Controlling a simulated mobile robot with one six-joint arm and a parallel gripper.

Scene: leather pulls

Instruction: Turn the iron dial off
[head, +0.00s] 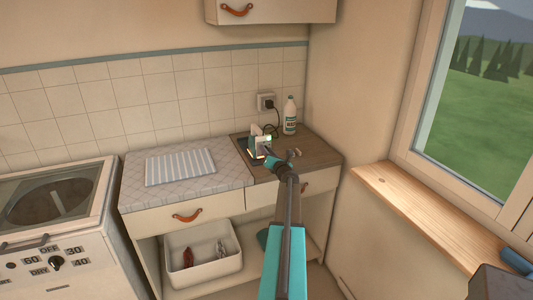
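What looks like the iron (256,136) stands at the back of the brown wooden counter (318,158), small and pale with teal parts. A bright yellowish spot shows on or beside it. Its dial is too small or too hidden to make out. My arm reaches from the bottom of the view up to the counter. My gripper (266,152) is right at the iron and overlaps it in the picture. I cannot tell whether it touches the iron or whether its fingers are open or shut.
A dark cord runs to a wall socket (266,101). A white bottle (290,117) stands behind, right of the iron. A striped drying mat (180,167) lies left. A machine with its own dial (56,263) stands far left. A windowsill (425,215) is on the right.

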